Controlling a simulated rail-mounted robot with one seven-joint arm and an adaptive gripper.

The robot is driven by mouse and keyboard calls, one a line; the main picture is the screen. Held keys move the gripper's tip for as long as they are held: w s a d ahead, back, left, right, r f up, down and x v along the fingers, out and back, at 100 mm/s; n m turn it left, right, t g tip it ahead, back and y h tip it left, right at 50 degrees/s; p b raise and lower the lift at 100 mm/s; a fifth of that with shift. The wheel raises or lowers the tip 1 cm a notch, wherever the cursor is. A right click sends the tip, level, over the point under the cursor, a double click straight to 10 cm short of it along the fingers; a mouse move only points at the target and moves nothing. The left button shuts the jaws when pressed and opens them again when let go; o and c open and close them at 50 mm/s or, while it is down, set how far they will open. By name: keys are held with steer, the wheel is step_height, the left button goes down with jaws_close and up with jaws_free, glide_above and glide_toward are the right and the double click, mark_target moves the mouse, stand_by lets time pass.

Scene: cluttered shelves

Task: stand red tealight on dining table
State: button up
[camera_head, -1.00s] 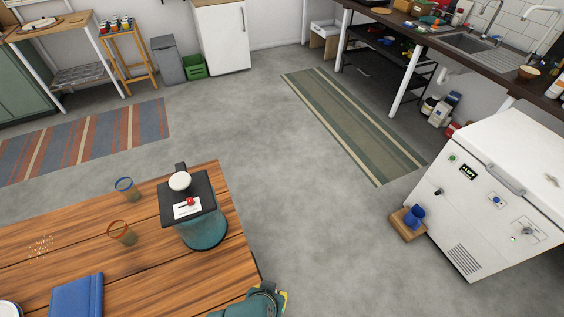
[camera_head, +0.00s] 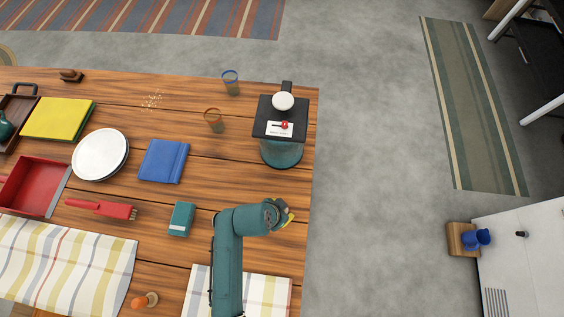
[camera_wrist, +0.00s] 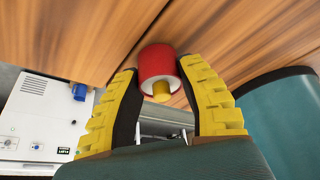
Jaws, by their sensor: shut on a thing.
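The red tealight (camera_wrist: 158,64) shows in the wrist view between the yellow fingers, with a pale end and a yellowish nub facing the camera. My gripper (camera_wrist: 166,92) is shut on it. In the head view my gripper (camera_head: 285,216) is over the right part of the wooden dining table (camera_head: 230,190), near its right edge. The tealight is hidden there behind my wrist. In the wrist view the table (camera_wrist: 90,35) fills the top, behind the tealight. I cannot tell the gap between tealight and tabletop.
A teal and black machine (camera_head: 282,150) stands at the table's far right corner. Two glasses (camera_head: 230,82), a blue book (camera_head: 163,161), a teal box (camera_head: 181,219), plates (camera_head: 100,154) and a striped cloth (camera_head: 275,292) lie around. Bare wood lies between machine and gripper.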

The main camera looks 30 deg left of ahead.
steer(key=shift+f, duration=0.15)
steer(key=o, duration=1)
steer(key=shift+o, duration=0.2)
steer(key=p+v, duration=0.3)
steer(key=v, duration=0.9)
steer(key=shift+r, duration=0.2)
